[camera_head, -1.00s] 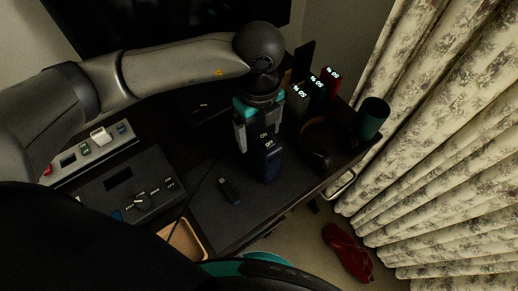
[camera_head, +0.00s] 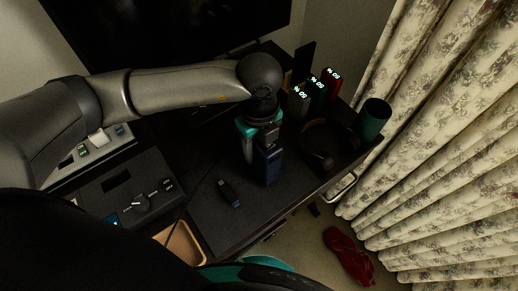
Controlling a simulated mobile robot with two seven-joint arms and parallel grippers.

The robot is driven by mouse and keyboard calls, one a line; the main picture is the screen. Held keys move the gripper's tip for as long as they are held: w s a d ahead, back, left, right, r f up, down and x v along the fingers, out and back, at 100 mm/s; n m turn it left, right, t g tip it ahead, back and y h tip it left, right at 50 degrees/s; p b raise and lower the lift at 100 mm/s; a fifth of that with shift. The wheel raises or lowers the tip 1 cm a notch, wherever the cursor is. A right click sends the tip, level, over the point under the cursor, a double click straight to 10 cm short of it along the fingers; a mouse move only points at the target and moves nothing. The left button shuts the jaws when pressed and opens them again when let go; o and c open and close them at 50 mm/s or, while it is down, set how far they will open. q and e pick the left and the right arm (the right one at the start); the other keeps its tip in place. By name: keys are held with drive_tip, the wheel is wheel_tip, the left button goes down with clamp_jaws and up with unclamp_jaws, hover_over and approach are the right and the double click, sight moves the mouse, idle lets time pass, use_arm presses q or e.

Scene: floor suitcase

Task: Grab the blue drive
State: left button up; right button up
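A dark blue upright box (camera_head: 268,168) stands on the dark desk, just under my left gripper (camera_head: 260,148). One finger shows at its left side; the palm hides its upper part. The far finger is mostly hidden, so I cannot tell whether the fingers are closed on the box. A small dark stick (camera_head: 229,193), like a USB drive, lies on the desk left of and nearer than the box. A small blue piece (camera_head: 119,130) sits on the pale strip at the left. Which of these is the blue drive is not clear. My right gripper is not in view.
Several upright blocks with lit percent displays (camera_head: 300,97) stand behind the gripper. Dark headphones (camera_head: 322,150) and a teal cup (camera_head: 374,118) are to the right. A dark panel with knobs (camera_head: 125,195) is at the left. A red shoe (camera_head: 347,255) lies on the floor.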

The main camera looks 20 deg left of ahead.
use_arm(q)
clamp_jaws()
drive_tip(key=shift+r, duration=0.1)
idle(0.6)
